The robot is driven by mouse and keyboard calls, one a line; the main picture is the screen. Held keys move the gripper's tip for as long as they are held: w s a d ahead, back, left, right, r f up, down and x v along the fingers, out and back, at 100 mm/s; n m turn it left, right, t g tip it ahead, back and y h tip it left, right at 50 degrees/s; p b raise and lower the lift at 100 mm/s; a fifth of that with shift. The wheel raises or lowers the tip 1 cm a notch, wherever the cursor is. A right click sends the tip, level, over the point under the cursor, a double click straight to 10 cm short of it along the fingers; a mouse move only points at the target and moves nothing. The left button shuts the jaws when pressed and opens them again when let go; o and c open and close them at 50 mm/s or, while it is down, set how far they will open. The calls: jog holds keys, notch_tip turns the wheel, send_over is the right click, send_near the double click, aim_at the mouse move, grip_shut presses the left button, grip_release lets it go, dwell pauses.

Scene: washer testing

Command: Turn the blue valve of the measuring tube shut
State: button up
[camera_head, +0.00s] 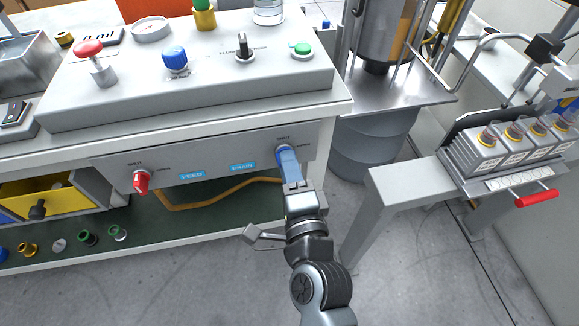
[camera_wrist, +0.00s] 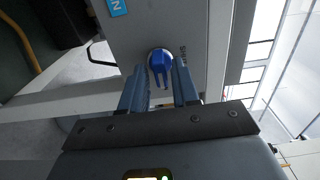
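The blue valve (camera_head: 281,150) sits on the front panel, right of the blue DRAIN label. In the wrist view the blue valve (camera_wrist: 161,62) has a round hub, and its lever points down the picture, towards my gripper. My gripper (camera_head: 289,168) reaches up to the valve from below in the head view and hides part of it. In the wrist view my gripper (camera_wrist: 159,78) is open, with one blue finger on each side of the lever. Gaps show between the fingers and the lever. The measuring tube itself cannot be told for sure.
A red valve (camera_head: 141,181) is on the same panel (camera_head: 222,148) at the left, near the FEED label (camera_head: 192,175). An orange hose (camera_head: 215,202) hangs below. A grey drum (camera_head: 370,140) and a rack of capped containers (camera_head: 500,150) stand to the right.

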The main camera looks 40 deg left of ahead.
grip_shut()
jog(key=shift+n, duration=0.3)
jog(key=n+b, duration=0.8)
jog(key=n, duration=0.8)
jog(key=shift+f+n, duration=0.1)
jog(key=shift+n, duration=0.3)
dwell(0.3)
jog(key=shift+o, duration=1.1)
grip_release()
